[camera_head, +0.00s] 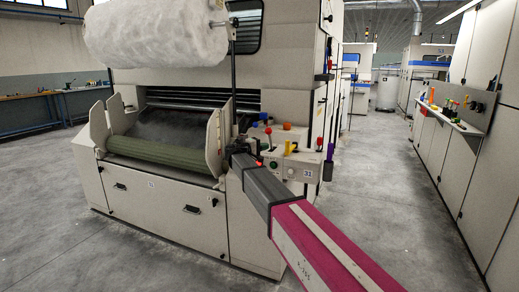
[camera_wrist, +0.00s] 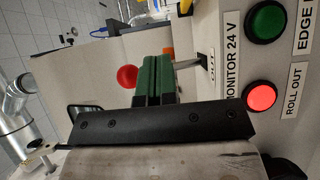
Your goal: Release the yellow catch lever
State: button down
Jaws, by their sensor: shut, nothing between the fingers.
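A yellow lever-like part (camera_head: 288,147) stands on the control box of the carding machine in the head view, right of my gripper. I cannot tell it surely from the other small coloured handles there. No yellow lever shows clearly in the wrist view. My gripper (camera_head: 238,150) reaches the left end of the box in the head view. In the wrist view its two green fingers (camera_wrist: 153,60) are together and empty. A red ball knob (camera_wrist: 127,75) is just left of them. A grey metal lever or pin (camera_wrist: 188,64) lies to their right by an "OUT" label.
The control box (camera_head: 306,174) carries several coloured knobs. A green button (camera_wrist: 265,22) and a lit red button (camera_wrist: 261,97) sit right of the fingers. A green roller (camera_head: 160,158) lies left. The floor aisle (camera_head: 385,175) is clear; a shelf (camera_head: 452,120) is at right.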

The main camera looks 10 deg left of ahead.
jog(key=x, duration=0.5)
jog(key=shift+s, duration=0.15)
jog(key=shift+s+d, duration=0.25)
jog(key=shift+d, duration=1.45)
jog(key=shift+d, duration=0.1)
